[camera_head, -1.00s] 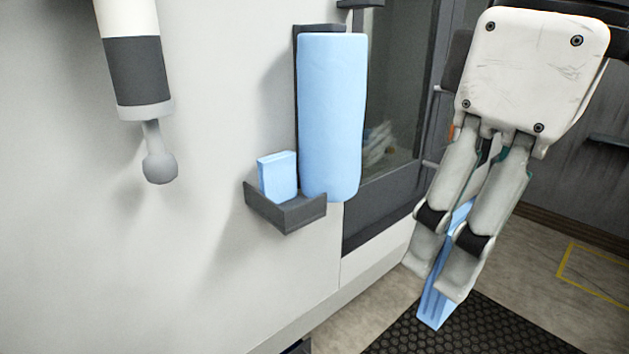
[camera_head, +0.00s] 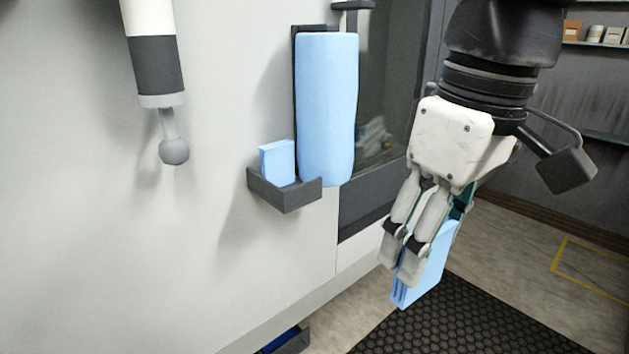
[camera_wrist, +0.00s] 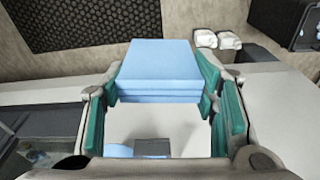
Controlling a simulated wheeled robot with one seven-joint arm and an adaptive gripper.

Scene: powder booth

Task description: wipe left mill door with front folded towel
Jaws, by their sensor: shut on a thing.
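My gripper (camera_head: 408,262) is shut on a light blue folded towel (camera_head: 432,265) and holds it in the air above the dark floor mat, to the right of the white machine. In the wrist view the towel (camera_wrist: 157,70) sits between the two green-padded fingers. A second folded blue towel (camera_head: 277,162) stands in a small grey tray (camera_head: 287,200) on the machine's white front. A dark-framed glass door (camera_head: 382,120) is right of the tray, left of my gripper and apart from the towel; my arm hides part of that side.
A large blue roll (camera_head: 327,110) hangs on the white panel (camera_head: 230,250) beside the tray. A handle with a grey ball end (camera_head: 174,150) juts out at upper left. The black mat (camera_head: 460,318) lies clear below. Shelves with small containers (camera_head: 596,33) are at the far right.

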